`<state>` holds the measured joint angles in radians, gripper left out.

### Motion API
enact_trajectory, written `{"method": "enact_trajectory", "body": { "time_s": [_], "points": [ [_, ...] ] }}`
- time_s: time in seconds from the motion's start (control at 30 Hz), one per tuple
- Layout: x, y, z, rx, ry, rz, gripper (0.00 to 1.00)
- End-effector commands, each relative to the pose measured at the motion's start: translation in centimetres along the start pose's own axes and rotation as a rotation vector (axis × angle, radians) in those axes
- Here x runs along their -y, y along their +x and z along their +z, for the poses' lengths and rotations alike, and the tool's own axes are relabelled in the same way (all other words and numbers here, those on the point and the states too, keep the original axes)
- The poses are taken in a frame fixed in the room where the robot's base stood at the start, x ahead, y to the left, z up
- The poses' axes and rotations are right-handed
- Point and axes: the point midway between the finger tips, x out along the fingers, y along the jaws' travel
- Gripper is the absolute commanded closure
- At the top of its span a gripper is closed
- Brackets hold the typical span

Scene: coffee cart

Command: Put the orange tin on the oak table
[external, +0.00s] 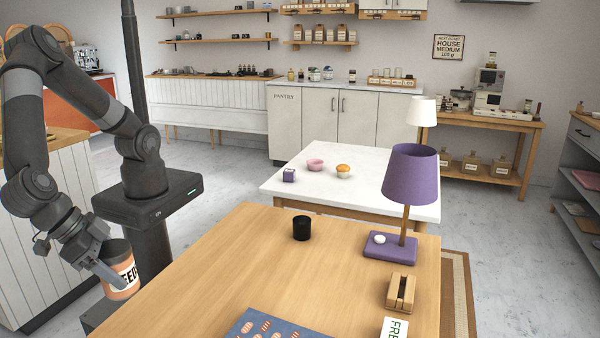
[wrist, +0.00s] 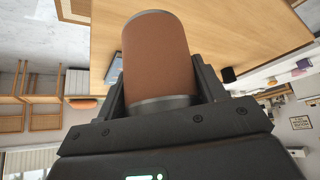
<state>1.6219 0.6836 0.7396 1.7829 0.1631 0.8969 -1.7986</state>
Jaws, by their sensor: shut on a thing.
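The orange tin (external: 119,272) has dark ends and a white label with dark lettering. My gripper (external: 104,270) is shut on the tin at the left of the external view. It holds the tin, slightly tilted, beside the left edge of the oak table (external: 235,260); I cannot tell its exact height over the edge. In the wrist view the tin (wrist: 160,58) fills the middle between the two fingers (wrist: 160,90), and the wooden table top (wrist: 240,30) shows behind it.
On the oak table stand a black cup (external: 302,228), a purple lamp (external: 409,175), a wooden block holder (external: 400,292), a blue patterned mat (external: 250,325) and a white card (external: 394,328). The left middle of the table is bare. A white table (external: 300,180) stands behind.

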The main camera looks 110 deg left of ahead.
Motion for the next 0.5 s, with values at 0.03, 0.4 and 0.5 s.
{"method": "enact_trajectory", "body": {
  "time_s": [0.03,0.4,0.5],
  "points": [
    [0.1,-0.2,0.2,0.0,0.0,0.001,0.66],
    [-1.2,4.3,-1.9,-0.002,-0.003,-0.004,0.66],
    [-2.0,6.7,-3.0,-0.003,-0.003,-0.004,0.66]
  ]
}}
